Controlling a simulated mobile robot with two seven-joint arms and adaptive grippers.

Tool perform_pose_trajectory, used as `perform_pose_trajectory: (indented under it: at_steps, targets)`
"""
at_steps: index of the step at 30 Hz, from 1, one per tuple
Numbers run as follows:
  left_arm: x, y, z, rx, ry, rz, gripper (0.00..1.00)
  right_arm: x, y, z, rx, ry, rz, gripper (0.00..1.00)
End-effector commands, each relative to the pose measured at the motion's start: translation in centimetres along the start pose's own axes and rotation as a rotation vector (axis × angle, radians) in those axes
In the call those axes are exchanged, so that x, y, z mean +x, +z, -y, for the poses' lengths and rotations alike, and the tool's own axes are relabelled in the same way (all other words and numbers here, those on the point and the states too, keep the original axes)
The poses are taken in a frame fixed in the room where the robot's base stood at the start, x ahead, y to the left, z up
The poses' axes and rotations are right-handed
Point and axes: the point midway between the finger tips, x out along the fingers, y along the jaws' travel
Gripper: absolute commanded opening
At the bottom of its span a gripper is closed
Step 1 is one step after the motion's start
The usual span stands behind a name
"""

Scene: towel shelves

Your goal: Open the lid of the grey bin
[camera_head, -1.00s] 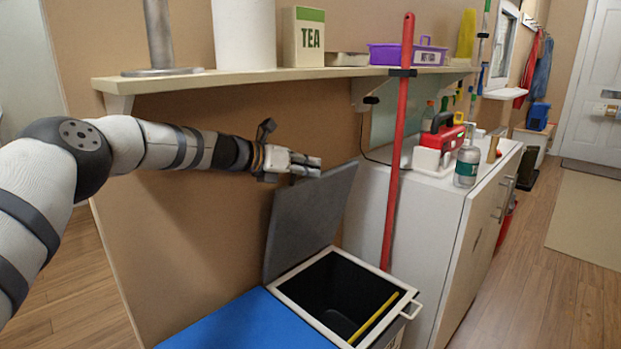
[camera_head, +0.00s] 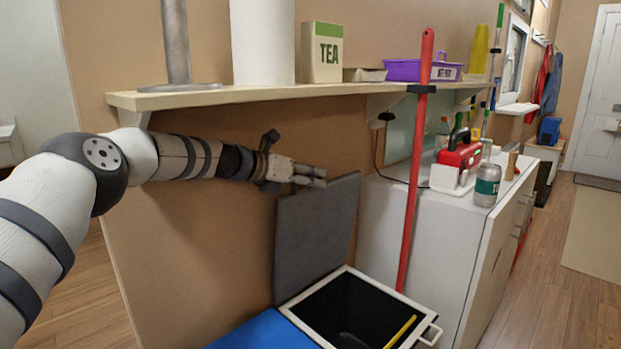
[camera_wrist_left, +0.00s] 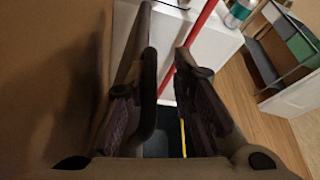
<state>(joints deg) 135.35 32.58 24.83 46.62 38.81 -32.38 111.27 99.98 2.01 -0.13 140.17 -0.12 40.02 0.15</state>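The grey bin (camera_head: 428,335) stands at the bottom centre of the head view. Its dark grey lid (camera_head: 318,235) is raised and stands nearly upright, and the dark inside shows. Through the gap I see part of the dark bin inside and a yellow strip (camera_wrist_left: 183,140). My right gripper is not in view.
A shelf (camera_head: 240,97) with a tea box (camera_head: 322,52) runs above my left forearm. A red pole (camera_head: 415,180) stands just right of the bin, before a white cabinet (camera_head: 445,245). A blue surface (camera_head: 262,333) adjoins the bin at left.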

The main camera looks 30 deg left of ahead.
Motion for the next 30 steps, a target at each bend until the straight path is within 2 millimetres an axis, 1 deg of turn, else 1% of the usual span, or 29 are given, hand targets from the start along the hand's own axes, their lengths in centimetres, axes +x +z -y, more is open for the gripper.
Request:
perform_pose_trajectory:
  at_steps: [8, 11, 14, 18, 22, 25, 27, 30]
  targets:
    - [0.0, 0.1, 0.0, 0.000, -0.001, 0.001, 0.30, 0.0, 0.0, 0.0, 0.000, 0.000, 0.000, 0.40]
    - [-0.7, 0.2, 0.0, -0.001, 0.001, 0.002, 0.30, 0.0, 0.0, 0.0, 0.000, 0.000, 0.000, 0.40]
    - [-2.5, 0.3, 0.0, -0.002, -0.001, 0.004, 0.30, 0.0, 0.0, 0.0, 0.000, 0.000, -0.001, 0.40]
    - [-6.5, 0.3, 0.1, -0.004, -0.003, 0.007, 0.30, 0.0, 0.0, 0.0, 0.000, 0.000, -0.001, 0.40]
    - [-9.6, 0.2, 0.1, -0.002, -0.003, 0.006, 0.30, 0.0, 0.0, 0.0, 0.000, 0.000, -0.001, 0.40]
    - [-11.1, 0.2, 0.0, 0.001, 0.000, 0.003, 0.30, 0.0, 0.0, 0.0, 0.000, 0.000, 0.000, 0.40]
    - [-11.7, 0.1, 0.0, 0.000, 0.000, 0.002, 0.30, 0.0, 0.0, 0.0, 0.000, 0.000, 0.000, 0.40]
    - [-12.0, 0.0, 0.0, -0.001, -0.001, 0.000, 0.30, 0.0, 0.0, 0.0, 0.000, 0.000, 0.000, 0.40]
